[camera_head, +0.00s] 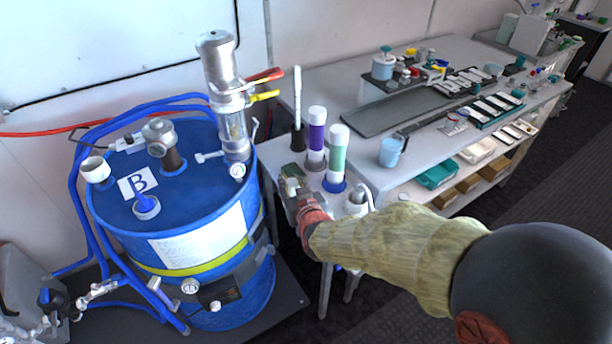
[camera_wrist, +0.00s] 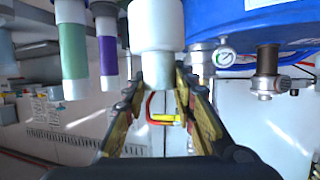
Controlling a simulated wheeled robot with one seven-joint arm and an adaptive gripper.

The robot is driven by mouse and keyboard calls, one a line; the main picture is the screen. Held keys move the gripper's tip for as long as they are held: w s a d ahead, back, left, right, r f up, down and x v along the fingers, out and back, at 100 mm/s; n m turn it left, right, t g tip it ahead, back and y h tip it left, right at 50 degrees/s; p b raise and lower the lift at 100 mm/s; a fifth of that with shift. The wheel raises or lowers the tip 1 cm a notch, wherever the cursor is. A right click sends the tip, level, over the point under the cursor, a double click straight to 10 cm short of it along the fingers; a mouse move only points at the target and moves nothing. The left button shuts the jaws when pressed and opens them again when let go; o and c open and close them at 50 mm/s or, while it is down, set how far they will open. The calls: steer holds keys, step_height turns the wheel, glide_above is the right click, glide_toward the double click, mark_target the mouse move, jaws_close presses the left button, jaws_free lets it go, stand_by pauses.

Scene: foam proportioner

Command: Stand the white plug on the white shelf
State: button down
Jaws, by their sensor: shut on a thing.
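In the wrist view the white plug (camera_wrist: 156,30) sits between the fingers of my gripper (camera_wrist: 160,105), a wide white body with a narrower end. My gripper is shut on it. In the head view my gripper (camera_head: 293,188) is above the small side table beside the blue drum, and only a little white of the plug shows there. A white lower shelf (camera_head: 409,196) runs under the long bench, right of my gripper. I cannot tell from the frames whether this is the white shelf of the task.
The blue drum (camera_head: 178,205) with hoses and a pump stands left. A purple tube (camera_head: 317,132) and a green tube (camera_head: 338,152) stand close behind and right of my gripper. A blue mug (camera_head: 390,152) is on the bench edge. The lower shelf holds a teal tray (camera_head: 437,175) and brown boxes.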

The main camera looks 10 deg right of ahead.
steer(key=shift+w+d+f+b, duration=1)
steer(key=shift+w+d+f, duration=0.2)
steer(key=shift+w+f, duration=0.8)
steer(key=shift+w+d+f+b, duration=1.15)
steer(key=shift+w+f, duration=0.6)
steer(key=shift+f, duration=0.5)
steer(key=shift+w+d+f+b, duration=0.85)
steer(key=shift+w+d+f, duration=0.45)
steer(key=shift+w+f, duration=0.7)
steer(key=shift+s+f, duration=0.2)
steer(key=c, duration=1.5)
jaws_free()
steer(key=shift+o, duration=0.2)
